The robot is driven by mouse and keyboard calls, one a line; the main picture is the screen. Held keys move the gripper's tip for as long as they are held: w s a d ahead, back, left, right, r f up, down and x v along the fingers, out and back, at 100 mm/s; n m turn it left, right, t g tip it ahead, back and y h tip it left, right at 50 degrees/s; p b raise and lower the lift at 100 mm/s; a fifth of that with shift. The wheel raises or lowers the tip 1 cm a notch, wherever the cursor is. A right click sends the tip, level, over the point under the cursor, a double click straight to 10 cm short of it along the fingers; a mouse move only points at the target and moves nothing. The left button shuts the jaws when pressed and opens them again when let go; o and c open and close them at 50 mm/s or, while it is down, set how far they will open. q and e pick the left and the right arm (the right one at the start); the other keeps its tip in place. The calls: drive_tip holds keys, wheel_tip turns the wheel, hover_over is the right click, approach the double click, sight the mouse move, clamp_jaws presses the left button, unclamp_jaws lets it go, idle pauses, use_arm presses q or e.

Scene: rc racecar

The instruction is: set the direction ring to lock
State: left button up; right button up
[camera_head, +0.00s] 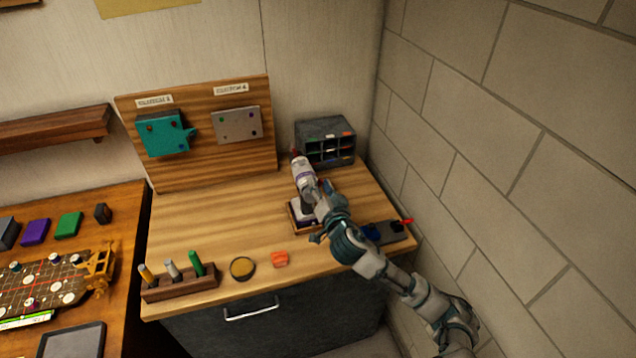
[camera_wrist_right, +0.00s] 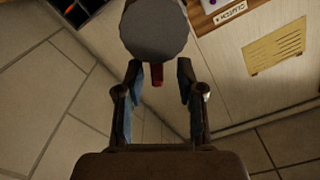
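My left gripper is not in view.
A small drawer organizer (camera_head: 326,142) stands at the back right. The stone wall is close at right.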

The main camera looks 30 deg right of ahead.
drive_tip(key=shift+w+d+f, duration=0.2)
drive_tip(key=shift+w+d, duration=0.5)
drive_tip(key=shift+d, duration=0.15)
drive_tip(key=shift+a+r, duration=0.1)
drive_tip(key=shift+a, duration=0.2)
drive_tip(key=shift+a+r, duration=0.1)
drive_tip(key=shift+a, duration=0.5)
clamp_jaws()
